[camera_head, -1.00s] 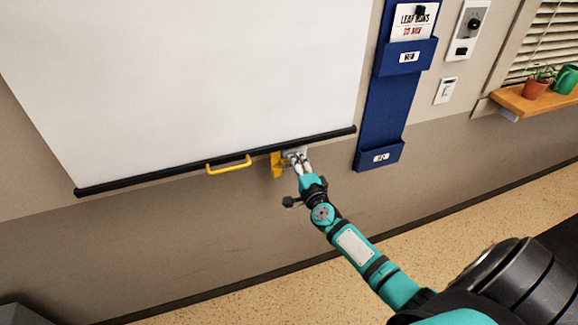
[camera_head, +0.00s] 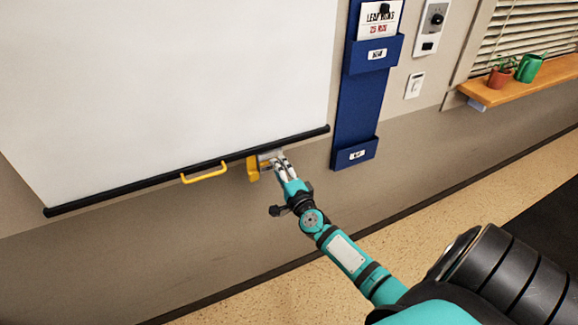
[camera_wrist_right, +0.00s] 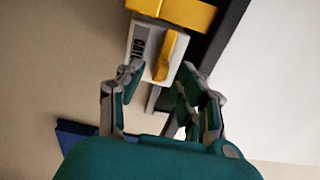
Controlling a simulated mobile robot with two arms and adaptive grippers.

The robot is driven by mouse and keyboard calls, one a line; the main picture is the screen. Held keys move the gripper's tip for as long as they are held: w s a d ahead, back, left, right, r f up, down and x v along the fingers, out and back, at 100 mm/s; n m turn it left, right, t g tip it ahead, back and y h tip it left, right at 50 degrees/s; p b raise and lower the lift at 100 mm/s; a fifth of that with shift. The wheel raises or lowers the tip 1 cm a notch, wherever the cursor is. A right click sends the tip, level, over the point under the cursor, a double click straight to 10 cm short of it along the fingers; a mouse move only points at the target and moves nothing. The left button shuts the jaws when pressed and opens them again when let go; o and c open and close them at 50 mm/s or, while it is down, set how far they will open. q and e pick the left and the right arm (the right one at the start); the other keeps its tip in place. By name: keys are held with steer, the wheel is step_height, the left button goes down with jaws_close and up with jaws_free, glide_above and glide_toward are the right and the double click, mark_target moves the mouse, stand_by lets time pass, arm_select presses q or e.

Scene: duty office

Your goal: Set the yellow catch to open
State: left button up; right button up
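The yellow catch (camera_head: 253,171) sits on the wall just under the black bottom bar of the white screen, right of the yellow handle. In the right wrist view its pale plate has dark, partly hidden lettering and a yellow lever (camera_wrist_right: 166,56), with a larger yellow block (camera_wrist_right: 175,12) beyond. My right gripper (camera_head: 279,160) is at the plate's right end. In the wrist view the right gripper (camera_wrist_right: 161,72) has its fingers apart, one on each side of the plate's near end. I cannot tell whether they touch it. My left gripper is not in view.
The white screen (camera_head: 165,75) with its yellow handle (camera_head: 204,173) hangs to the left. A blue wall holder (camera_head: 357,110) is right of the catch. The wall below the catch is clear.

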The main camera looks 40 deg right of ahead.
steer(key=v, duration=0.9)
steer(key=shift+s, duration=0.4)
steer(key=s+a+f+n+g+y+b, duration=0.1)
steer(key=s+a+f+n+g, duration=0.2)
steer(key=f, duration=0.8)
steer(key=s+a+f+n+g+y, duration=0.25)
steer(key=s+f+n, duration=0.25)
steer(key=f, duration=0.5)
steer(key=s+a+f+n+g+y+b, duration=0.1)
steer(key=s+a+f+n+g, duration=0.2)
steer(key=f, duration=0.8)
steer(key=s+a+f+n+g, duration=0.2)
steer(key=s+f+n, duration=0.2)
steer(key=s, duration=0.6)
steer(key=s+a+f+n+g+b, duration=0.1)
steer(key=s+a+f+n+g, duration=0.1)
steer(key=s+f, duration=0.6)
steer(key=s+a+f+n+g, duration=0.2)
steer(key=s+f+n+g, duration=0.2)
steer(key=s, duration=0.8)
step_height(320, 180, down, 3)
steer(key=shift+s+a+r+n, duration=0.25)
steer(key=shift+s+n, duration=0.05)
steer(key=shift+n, duration=0.9)
